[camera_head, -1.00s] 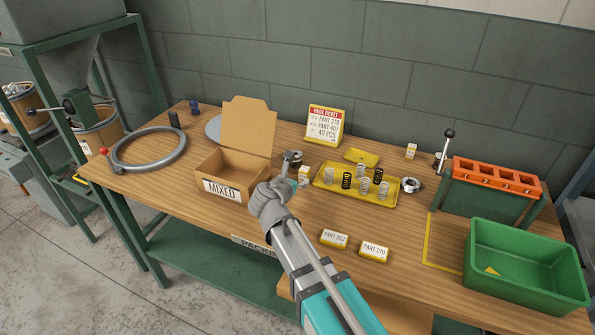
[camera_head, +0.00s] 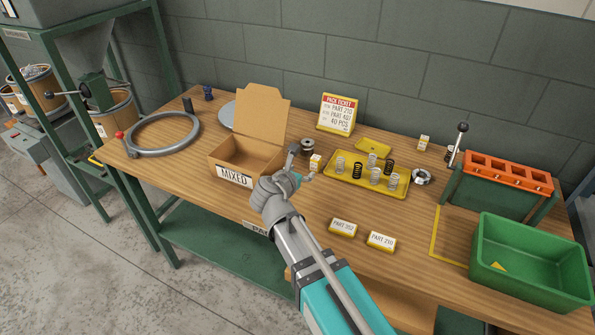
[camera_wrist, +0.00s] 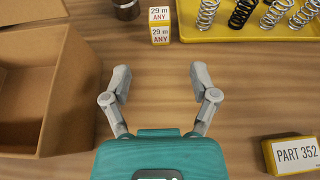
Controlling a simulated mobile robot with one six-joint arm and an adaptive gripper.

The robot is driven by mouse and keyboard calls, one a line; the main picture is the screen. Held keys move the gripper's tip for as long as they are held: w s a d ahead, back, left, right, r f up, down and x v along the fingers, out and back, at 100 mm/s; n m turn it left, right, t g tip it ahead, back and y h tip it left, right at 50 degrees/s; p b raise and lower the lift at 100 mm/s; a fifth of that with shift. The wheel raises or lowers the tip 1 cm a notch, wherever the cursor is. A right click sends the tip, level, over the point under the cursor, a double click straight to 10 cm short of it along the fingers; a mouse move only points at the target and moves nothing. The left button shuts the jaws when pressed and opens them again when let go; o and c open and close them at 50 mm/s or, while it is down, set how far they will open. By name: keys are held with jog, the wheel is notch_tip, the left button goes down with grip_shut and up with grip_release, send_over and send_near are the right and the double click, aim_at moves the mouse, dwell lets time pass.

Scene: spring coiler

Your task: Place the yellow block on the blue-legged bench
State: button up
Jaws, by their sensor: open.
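My gripper (camera_head: 303,166) is open and empty above the wooden bench, right of the MIXED box. In the wrist view, its fingers (camera_wrist: 160,80) are spread with bare wood between them. A small yellow-and-white block labelled "29 m ANY" (camera_wrist: 160,25) stands beyond the fingertips, apart from them; it also shows in the head view (camera_head: 316,162). Yellow blocks labelled PART 352 (camera_head: 343,228) and PART 210 (camera_head: 381,241) lie nearer the front edge. The wooden bench (camera_head: 190,165) has green legs. A blue-grey frame (camera_head: 584,205) shows partly at the right edge; I cannot tell whether it is a blue-legged bench.
The open MIXED box (camera_head: 236,176) is left of my gripper. A yellow tray (camera_head: 345,180) of springs lies behind and right. A green bin (camera_head: 530,260) and an orange-topped fixture (camera_head: 497,185) stand at the right. Bare wood lies between the tray and the PART blocks.

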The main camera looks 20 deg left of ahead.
aim_at(319, 157)
jog(key=shift+o, duration=0.3)
jog(key=shift+w+d+r+m+g+p, duration=0.15)
jog(key=shift+w+d+m+g+p, duration=0.25)
jog(key=shift+w+m+p, duration=0.3)
jog(key=w+d+m+g+p, duration=0.1)
jog(key=m+g+p, duration=0.1)
jog(key=m, duration=0.1)
jog(key=w+d+m+g+p, duration=0.1)
jog(key=w+m+g+p, duration=0.1)
jog(key=p, duration=0.1)
jog(key=w+d+m+g+p, duration=0.2)
jog(key=m+p, duration=0.1)
jog(key=shift+w+r+m+g+y, duration=0.25)
jog(key=shift+r+m+g+y, duration=0.05)
jog(key=shift+r, duration=0.05)
jog(key=w+d+r+m+g+y+p, duration=0.1)
jog(key=w+r+m+g+y+p, duration=0.3)
jog(key=r+m+p, duration=0.3)
jog(key=shift+w+d+m+g+y+p, duration=0.15)
jog(key=shift+d+m+g+y+p, duration=0.15)
jog(key=shift+m+g+y+p, duration=0.4)
jog(key=shift+f, duration=0.2)
jog(key=b+x, duration=0.7)
jog(key=shift+a+f, duration=0.1)
jog(key=shift+f, duration=0.2)
jog(key=shift+a+f+b, duration=0.2)
jog(key=shift+f+b, duration=0.15)
jog(key=shift+b, duration=0.1)
